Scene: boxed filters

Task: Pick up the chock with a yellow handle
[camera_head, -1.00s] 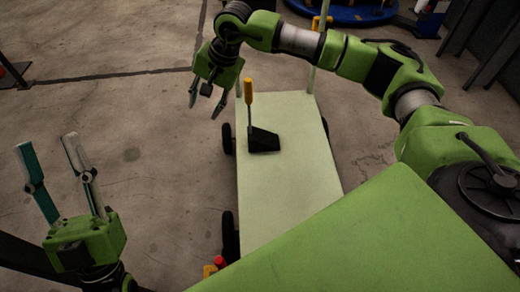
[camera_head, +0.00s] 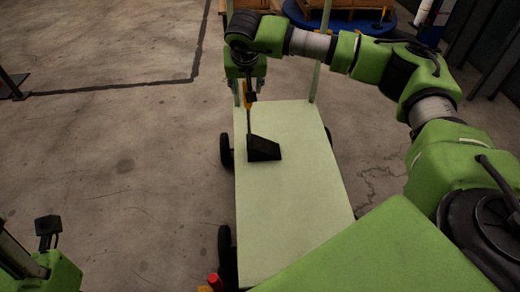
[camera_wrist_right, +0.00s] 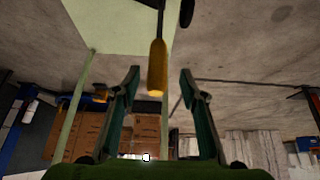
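The black chock (camera_head: 264,148) sits on the pale green cart top (camera_head: 290,205), with its rod standing up and a yellow handle on the end. My right gripper (camera_head: 247,92) is at the yellow handle in the head view and hides part of it. In the right wrist view, the yellow handle (camera_wrist_right: 157,68) lies between the two spread fingers of my right gripper (camera_wrist_right: 160,80), with clear gaps on both sides. My left gripper (camera_head: 18,250) is at the lower left corner, away from the cart and partly out of view.
The cart has an upright pale green post (camera_head: 321,50) at its far end, close to my right arm. Wooden pallets and a blue round base (camera_head: 360,20) stand farther back. The cart top around the chock is clear.

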